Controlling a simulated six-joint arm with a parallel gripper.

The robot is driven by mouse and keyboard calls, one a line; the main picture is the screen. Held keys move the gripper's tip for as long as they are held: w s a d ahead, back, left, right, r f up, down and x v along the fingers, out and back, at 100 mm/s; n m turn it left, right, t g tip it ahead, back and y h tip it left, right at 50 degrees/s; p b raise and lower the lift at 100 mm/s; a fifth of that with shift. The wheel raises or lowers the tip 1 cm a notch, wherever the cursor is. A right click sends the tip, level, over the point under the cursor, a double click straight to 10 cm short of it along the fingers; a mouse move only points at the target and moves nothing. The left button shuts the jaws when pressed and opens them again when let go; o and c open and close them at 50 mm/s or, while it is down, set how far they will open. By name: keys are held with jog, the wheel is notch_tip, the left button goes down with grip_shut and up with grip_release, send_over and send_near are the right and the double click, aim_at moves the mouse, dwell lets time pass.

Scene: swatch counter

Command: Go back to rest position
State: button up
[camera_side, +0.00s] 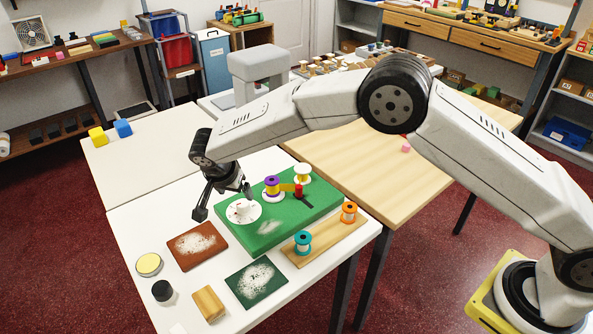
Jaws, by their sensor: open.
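My gripper (225,204) hangs open over the white table, at the left end of the green board (318,213). One finger is close to a white disc (252,214) with a small white and pink item (242,207) on it. I cannot tell whether the finger touches that item. Nothing shows between the fingers. My arm reaches in from the right, bent high above the tables. A purple spool (272,185), a yellow spool (303,172) and a red piece (298,191) stand on the green board.
A wooden strip (328,241) holds a teal spool (303,243) and an orange spool (349,212). In front lie a brown swatch (183,254), a green swatch (268,276), a yellow tin (149,264), a black cylinder (162,291) and a wooden block (208,303).

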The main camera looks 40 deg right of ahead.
jog(key=shift+s+a+r, duration=0.15)
jog(key=shift+r, duration=0.3)
jog(key=s+d+r+n+y, duration=0.2)
jog(key=s+d+n, duration=0.3)
jog(key=s+d, duration=0.5)
jog(key=s+d+r+n+y, duration=0.1)
jog(key=s+d+r+n, duration=0.1)
jog(key=s+d+n, duration=0.4)
jog(key=s+d, duration=0.5)
jog(key=s, duration=0.7)
jog(key=shift+r+y, duration=0.4)
